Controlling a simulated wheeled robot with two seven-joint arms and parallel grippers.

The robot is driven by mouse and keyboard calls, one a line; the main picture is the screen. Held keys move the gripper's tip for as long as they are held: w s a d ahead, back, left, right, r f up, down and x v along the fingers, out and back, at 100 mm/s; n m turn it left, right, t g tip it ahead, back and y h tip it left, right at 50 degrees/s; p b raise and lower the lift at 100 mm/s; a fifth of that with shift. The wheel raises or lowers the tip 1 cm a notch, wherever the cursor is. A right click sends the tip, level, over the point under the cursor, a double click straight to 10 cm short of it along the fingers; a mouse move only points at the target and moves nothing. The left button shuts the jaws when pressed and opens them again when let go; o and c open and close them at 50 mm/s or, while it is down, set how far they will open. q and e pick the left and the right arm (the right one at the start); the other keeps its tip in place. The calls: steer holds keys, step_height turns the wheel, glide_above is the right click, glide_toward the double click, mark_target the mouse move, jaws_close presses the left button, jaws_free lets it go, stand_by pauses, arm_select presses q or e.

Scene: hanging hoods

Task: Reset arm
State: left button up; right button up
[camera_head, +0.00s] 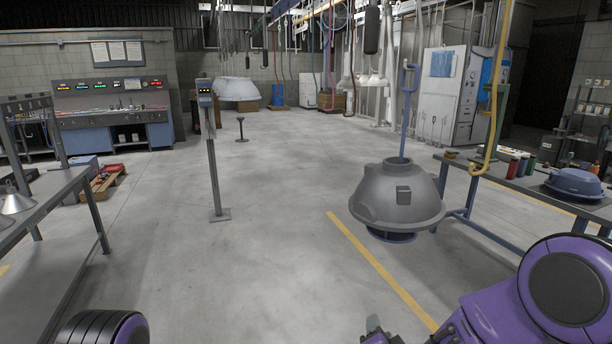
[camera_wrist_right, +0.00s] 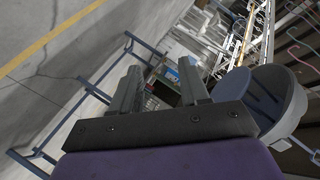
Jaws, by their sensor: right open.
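My right arm comes in purple at the lower right of the head view. Its gripper (camera_head: 376,328) is only partly visible at the bottom edge, low and in front of the hanging hood. In the right wrist view the gripper (camera_wrist_right: 160,88) has two grey fingers standing apart with nothing between them. A grey dome-shaped hood (camera_head: 398,198) hangs from a blue hook (camera_head: 406,110) above the floor, apart from my gripper. A grey round hollow shape (camera_wrist_right: 285,95), likely this hood, shows right of the fingers in the wrist view. My left gripper is out of view; only part of my left arm shows at lower left.
A right-hand workbench (camera_head: 526,182) holds a blue hood (camera_head: 574,183) and several cans. A grey table (camera_head: 50,205) stands at left, and a post with a control box (camera_head: 205,95) stands mid-floor. A yellow hook (camera_head: 489,125) hangs at right. The central floor is open.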

steer(key=s+d+f+n+g, duration=0.3)
steer(key=s+d+f+g, duration=0.15)
steer(key=s+f, duration=0.65)
steer(key=s+d+f+g, duration=0.2)
steer(key=s+d+f, duration=0.1)
steer(key=s, duration=0.4)
steer(key=s+d+f+n+g, duration=0.1)
steer(key=s+d+f+g, duration=0.1)
steer(key=s+f, duration=0.3)
steer(key=s+d+f+n+g, duration=0.1)
steer(key=s+d+f, duration=0.3)
steer(key=s, duration=0.7)
steer(key=shift+d+f+g+h, duration=0.15)
steer(key=shift+f+g+h, duration=0.25)
steer(key=shift+g, duration=0.35)
steer(key=shift+s, duration=0.1)
